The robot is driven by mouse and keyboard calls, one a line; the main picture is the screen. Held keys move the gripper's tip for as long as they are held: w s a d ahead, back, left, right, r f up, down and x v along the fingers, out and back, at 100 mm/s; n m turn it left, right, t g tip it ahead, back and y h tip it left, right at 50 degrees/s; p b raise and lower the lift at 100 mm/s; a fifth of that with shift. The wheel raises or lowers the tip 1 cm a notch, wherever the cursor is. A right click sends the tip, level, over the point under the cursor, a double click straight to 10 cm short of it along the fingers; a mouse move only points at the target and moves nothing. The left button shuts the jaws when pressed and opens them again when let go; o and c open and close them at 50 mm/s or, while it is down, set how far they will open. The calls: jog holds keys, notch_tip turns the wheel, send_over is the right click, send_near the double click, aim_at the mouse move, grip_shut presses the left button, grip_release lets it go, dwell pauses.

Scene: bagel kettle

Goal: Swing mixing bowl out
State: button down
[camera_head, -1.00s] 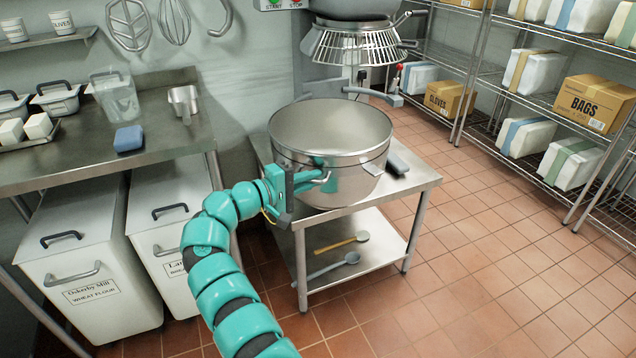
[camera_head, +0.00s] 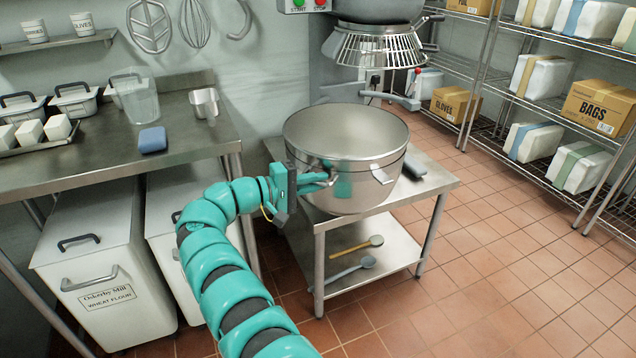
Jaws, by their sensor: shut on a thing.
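The mixing bowl (camera_head: 375,190) is a large, empty steel bowl with side handles, in the middle of the head view. It is upright at the low steel table, in front of the mixer (camera_head: 375,85). My gripper (camera_head: 328,180) is at the bowl's left side and is shut on it, seemingly at the side handle there. The fingertips are partly hidden against the bowl. The wire guard (camera_head: 380,48) hangs from the mixer head above and behind the bowl. The bowl's underside contact is hard to make out.
The low table (camera_head: 440,182) has ladles on its lower shelf. A steel counter (camera_head: 200,138) with a blue sponge (camera_head: 152,140) and flour bins (camera_head: 100,255) stand left. Wire shelves (camera_head: 500,100) with boxes stand right. The tiled floor at front right is clear.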

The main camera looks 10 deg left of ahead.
dwell(0.3)
jog(key=c, duration=1.5)
grip_release()
jog(key=shift+a, duration=0.1)
